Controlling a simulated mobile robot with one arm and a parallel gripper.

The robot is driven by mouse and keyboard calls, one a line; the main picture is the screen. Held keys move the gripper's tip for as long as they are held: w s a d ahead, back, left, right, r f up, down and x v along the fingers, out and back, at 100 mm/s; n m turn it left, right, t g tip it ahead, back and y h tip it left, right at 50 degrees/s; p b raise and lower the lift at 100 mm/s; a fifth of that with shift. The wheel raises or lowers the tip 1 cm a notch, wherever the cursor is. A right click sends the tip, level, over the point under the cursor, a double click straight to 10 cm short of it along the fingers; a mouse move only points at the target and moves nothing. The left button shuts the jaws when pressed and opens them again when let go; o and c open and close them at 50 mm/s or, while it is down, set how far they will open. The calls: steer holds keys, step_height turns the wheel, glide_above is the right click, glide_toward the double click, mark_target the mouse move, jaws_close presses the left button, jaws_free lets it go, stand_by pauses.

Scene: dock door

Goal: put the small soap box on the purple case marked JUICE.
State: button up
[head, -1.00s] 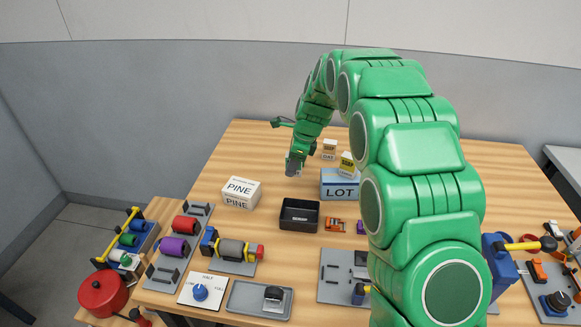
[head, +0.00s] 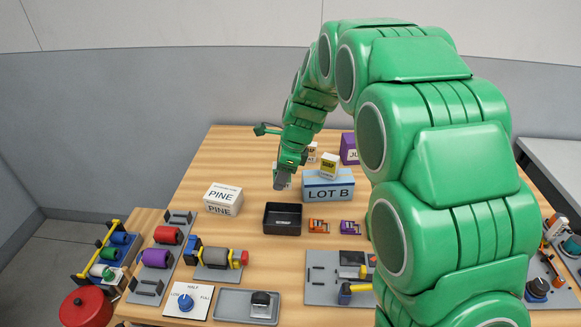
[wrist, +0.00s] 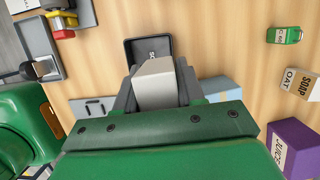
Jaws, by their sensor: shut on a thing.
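My gripper (head: 282,180) is shut on a small pale box (wrist: 155,84), held above the table behind the black tray. No label shows on its visible faces, so I cannot tell which box it is. The purple case marked JUICE (head: 348,150) stands at the back, partly hidden by my arm; it also shows at the lower right of the wrist view (wrist: 297,145). A soap box with a yellow band (head: 329,166) appears above the blue LOT B box (head: 328,190). Another soap box (head: 311,153) stands behind it; a SOAP OAT box shows in the wrist view (wrist: 299,84).
A white PINE box (head: 222,198) is left of my gripper. The black tray (head: 282,219) is in front of it. A green container (wrist: 284,35) lies at the wrist view's upper right. The table's back left is clear. My arm hides much of the right side.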

steer(key=w+d+r+m+t, duration=0.1)
steer(key=w+d+r+m, duration=0.2)
steer(key=w+d, duration=0.4)
steer(key=w+d+r+m+t+h, duration=0.1)
steer(key=w+d+r+m, duration=0.3)
steer(key=d, duration=0.6)
steer(key=w+d+r+m+t, duration=0.1)
steer(key=w+d+r+m, duration=0.2)
steer(key=w+d, duration=0.4)
steer(key=shift+w+d+f, duration=0.25)
steer(key=shift+w+f, duration=1.25)
steer(key=shift+w, duration=0.65)
steer(key=shift+w+d+f, duration=0.2)
steer(key=shift+w+f, duration=1.3)
steer(key=shift+w, duration=0.65)
steer(key=shift+w+d+f, duration=0.25)
steer(key=shift+w+f, duration=1.25)
steer(key=shift+w, duration=0.65)
steer(key=shift+f, duration=0.1)
steer(key=shift+w+f, duration=0.2)
steer(key=shift+f, duration=1.5)
steer(key=shift+f, duration=0.1)
